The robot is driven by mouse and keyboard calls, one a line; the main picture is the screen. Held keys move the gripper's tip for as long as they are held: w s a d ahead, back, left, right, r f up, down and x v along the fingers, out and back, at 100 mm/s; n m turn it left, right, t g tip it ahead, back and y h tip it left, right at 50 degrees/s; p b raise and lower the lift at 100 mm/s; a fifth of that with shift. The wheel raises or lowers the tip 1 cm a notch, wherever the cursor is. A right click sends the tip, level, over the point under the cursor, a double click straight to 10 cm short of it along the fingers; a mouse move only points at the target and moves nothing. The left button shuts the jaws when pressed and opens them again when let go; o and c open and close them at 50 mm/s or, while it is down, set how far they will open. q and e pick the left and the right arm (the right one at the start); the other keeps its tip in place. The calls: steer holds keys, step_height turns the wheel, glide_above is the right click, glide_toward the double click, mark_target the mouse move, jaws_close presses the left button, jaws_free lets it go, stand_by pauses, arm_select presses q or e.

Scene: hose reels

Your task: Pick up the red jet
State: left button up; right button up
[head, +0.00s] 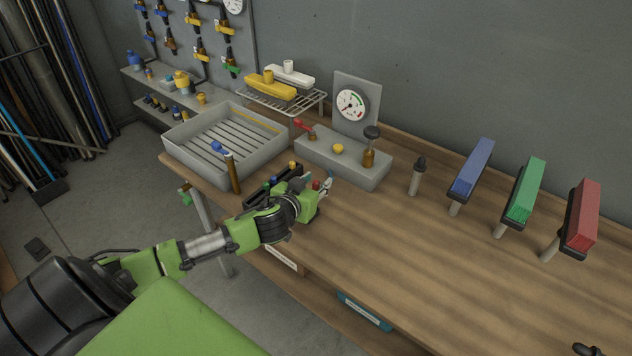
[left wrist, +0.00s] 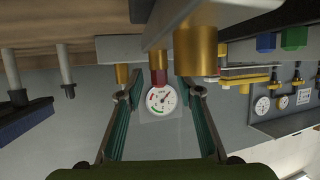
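The red jet (head: 315,185) shows as a small red top at my left gripper, at the right end of a dark rack (head: 262,190) near the bench's front edge. In the left wrist view the red jet (left wrist: 158,76) lies in the gap between the fingertips, with clear space on both sides. My left gripper (head: 322,188) is open, and its fingers stand apart around the jet in the left wrist view (left wrist: 160,97). The gripper and wrist hide part of the rack in the head view.
A blue jet (head: 273,180) and a yellow-topped jet (head: 293,165) are close to my left gripper. A grey block with fittings (head: 345,168) stands just behind. A grey tray (head: 187,168) is to the left.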

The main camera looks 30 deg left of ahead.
arm_select(q)
steer(key=shift+w+f, duration=0.1)
steer(key=shift+w, duration=0.15)
steer(key=c, duration=0.9)
